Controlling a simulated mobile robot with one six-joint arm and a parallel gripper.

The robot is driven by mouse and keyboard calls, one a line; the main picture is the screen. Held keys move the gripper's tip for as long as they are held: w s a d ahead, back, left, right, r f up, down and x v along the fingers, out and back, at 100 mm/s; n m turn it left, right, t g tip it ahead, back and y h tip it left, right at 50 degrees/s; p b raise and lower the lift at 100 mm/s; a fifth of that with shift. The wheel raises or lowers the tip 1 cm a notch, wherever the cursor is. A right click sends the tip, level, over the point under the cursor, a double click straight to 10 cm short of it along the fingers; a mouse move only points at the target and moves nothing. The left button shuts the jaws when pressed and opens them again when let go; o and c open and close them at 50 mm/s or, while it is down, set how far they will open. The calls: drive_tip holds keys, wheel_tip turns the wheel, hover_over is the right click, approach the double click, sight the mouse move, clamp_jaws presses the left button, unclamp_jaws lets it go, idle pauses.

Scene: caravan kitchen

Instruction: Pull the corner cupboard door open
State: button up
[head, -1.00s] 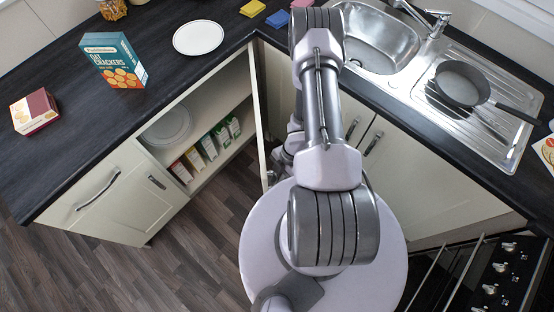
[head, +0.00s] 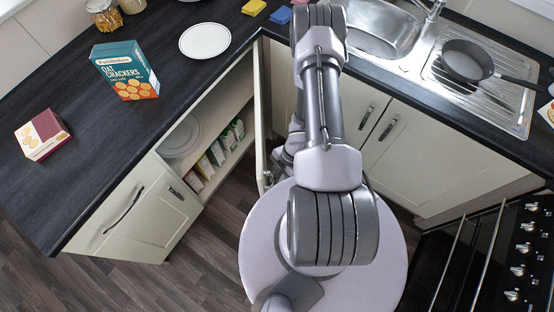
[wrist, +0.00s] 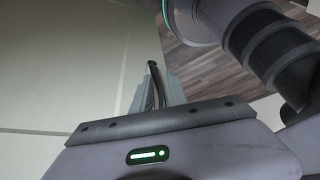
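The cream corner cupboard door (head: 260,115) stands swung out from its cabinet, seen nearly edge-on in the head view. Its open cupboard shows to the left. In the wrist view the door's pale panel (wrist: 60,70) fills the left side. The dark bar handle (wrist: 153,72) runs in between the fingers of my gripper (wrist: 157,93), which look closed around it close to the door face. In the head view my arm hides most of my gripper; the handle end (head: 268,179) shows low on the door.
The open cupboard holds plates (head: 180,138) and several cartons (head: 216,153). A closed cupboard (head: 122,215) is at left, another (head: 420,155) under the sink (head: 375,28), and the oven (head: 500,255) at lower right. Dark wood floor (head: 215,240) is clear at left.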

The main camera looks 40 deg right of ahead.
drive_tip(key=p+v, duration=1.9)
drive_tip(key=v, duration=0.1)
idle(0.3)
drive_tip(key=shift+d, duration=0.1)
